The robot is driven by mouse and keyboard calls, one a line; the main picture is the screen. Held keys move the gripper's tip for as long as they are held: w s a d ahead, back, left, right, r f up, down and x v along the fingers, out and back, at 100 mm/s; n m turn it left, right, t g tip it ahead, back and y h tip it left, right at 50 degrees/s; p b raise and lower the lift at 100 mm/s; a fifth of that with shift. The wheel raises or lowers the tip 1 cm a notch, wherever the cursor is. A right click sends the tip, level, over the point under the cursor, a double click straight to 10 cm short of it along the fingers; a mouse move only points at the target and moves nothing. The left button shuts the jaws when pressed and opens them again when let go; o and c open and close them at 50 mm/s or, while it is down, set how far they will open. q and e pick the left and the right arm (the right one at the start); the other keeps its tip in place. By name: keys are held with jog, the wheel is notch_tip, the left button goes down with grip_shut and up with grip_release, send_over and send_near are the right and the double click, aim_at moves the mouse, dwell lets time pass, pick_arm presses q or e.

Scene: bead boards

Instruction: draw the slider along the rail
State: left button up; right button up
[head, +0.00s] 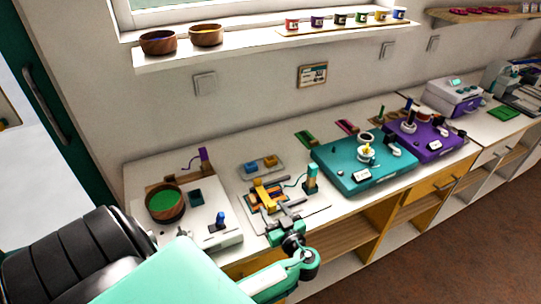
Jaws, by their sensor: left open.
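A white bead board (312,216) lies on the counter. On it is a cluster of yellow and orange parts (266,194) with dark bars. I cannot tell for certain which part is the slider or which is the rail. A green upright post (311,180) with a thin cord stands at the board's right side. My left gripper (283,219) is open at the board's front edge, with its fingers toward the yellow parts. I cannot tell whether it touches them. My right gripper is not in view.
A white unit with a wooden bowl of green beads (165,203) stands left. A teal box (362,182) and a purple box (425,147) stand right. The counter's front edge is close to my gripper.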

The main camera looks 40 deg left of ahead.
pick_arm(q)
jog(key=v, duration=0.2)
jog(key=b+v, duration=0.1)
jog(key=v, duration=0.3)
jog(key=shift+s+d+f+b, duration=0.1)
jog(key=shift+d+f+b, duration=0.15)
jog(key=shift+b, duration=0.15)
jog(key=b+v, duration=0.1)
jog(key=v, duration=0.3)
jog(key=shift+s+d+r, duration=0.15)
jog(key=shift+s+d, duration=0.05)
jog(key=shift+d, duration=0.1)
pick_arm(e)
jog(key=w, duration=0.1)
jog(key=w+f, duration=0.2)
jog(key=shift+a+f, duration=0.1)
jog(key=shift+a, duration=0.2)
